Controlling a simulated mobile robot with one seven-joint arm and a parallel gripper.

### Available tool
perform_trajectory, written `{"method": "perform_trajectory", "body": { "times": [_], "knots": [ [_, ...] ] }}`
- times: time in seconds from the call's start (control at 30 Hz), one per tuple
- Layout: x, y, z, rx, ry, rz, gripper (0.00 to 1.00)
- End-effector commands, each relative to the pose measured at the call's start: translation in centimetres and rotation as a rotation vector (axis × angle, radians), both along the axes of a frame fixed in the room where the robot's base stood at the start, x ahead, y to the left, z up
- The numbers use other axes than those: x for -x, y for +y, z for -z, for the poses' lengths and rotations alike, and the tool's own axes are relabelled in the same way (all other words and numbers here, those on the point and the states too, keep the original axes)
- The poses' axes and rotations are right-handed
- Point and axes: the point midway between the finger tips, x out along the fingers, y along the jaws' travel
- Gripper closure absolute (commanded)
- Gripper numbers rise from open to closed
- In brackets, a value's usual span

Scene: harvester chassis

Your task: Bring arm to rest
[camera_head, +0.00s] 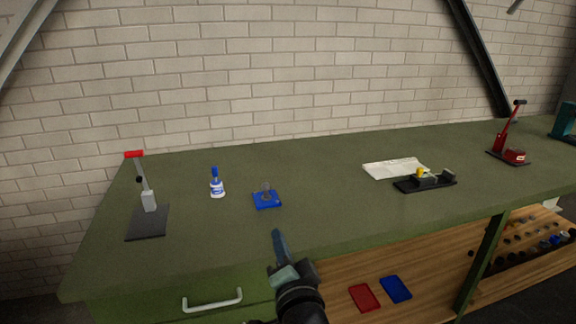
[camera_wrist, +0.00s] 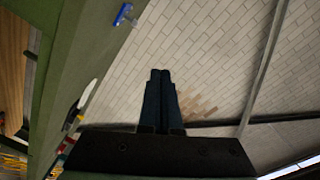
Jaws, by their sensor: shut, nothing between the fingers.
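My gripper (camera_head: 277,240) is at the bottom middle of the head view, at the front edge of the green workbench (camera_head: 330,205). Its fingers point up and away from me. In the wrist view the two dark fingers of my gripper (camera_wrist: 160,75) lie side by side, shut and empty. They stand against the brick wall in that view. A blue holder (camera_head: 267,198) with a small part on it sits on the bench just beyond the fingertips, apart from them.
A lever press (camera_head: 149,200) and a blue-capped bottle (camera_head: 217,184) stand at the left. A white sheet (camera_head: 393,167), a black fixture (camera_head: 425,184) and a red press (camera_head: 510,150) are at the right. Red (camera_head: 364,297) and blue (camera_head: 396,289) trays lie on the lower shelf.

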Motion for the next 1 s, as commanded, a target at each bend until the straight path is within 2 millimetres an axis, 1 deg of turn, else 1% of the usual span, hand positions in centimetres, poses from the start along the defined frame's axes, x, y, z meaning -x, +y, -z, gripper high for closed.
{"method": "perform_trajectory", "body": {
  "times": [0.03,0.07,0.1,0.17,0.2,0.27,0.3,0.37,0.4,0.47,0.5,0.6,0.7,0.8,0.83,0.9,1.0],
  "knots": [
    [0.3,0.2,-5.0,0.076,-0.078,0.007,1.0],
    [0.5,0.2,-7.3,0.122,-0.119,0.015,1.0],
    [1.0,0.2,-10.3,0.181,-0.174,0.029,1.0],
    [1.9,0.3,-14.9,0.267,-0.256,0.055,1.0],
    [2.7,0.3,-17.9,0.324,-0.31,0.076,1.0],
    [4.2,0.3,-22.3,0.406,-0.39,0.113,1.0],
    [5.3,0.2,-25.2,0.459,-0.443,0.143,1.0],
    [7.2,0.2,-29.4,0.535,-0.521,0.193,1.0],
    [8.7,0.1,-32.1,0.585,-0.572,0.23,1.0],
    [11.1,-0.1,-35.9,0.653,-0.642,0.293,1.0],
    [12.7,-0.3,-38.1,0.695,-0.685,0.335,1.0],
    [16.6,-0.7,-42.7,0.778,-0.776,0.436,1.0],
    [19.6,-1.1,-45.7,0.833,-0.834,0.518,1.0],
    [21.5,-1.4,-47.2,0.863,-0.865,0.569,1.0],
    [21.9,-1.4,-47.4,0.868,-0.87,0.579,1.0],
    [22.2,-1.5,-47.6,0.875,-0.875,0.59,1.0],
    [22.2,-1.5,-47.6,0.875,-0.875,0.59,1.0]
  ]
}}
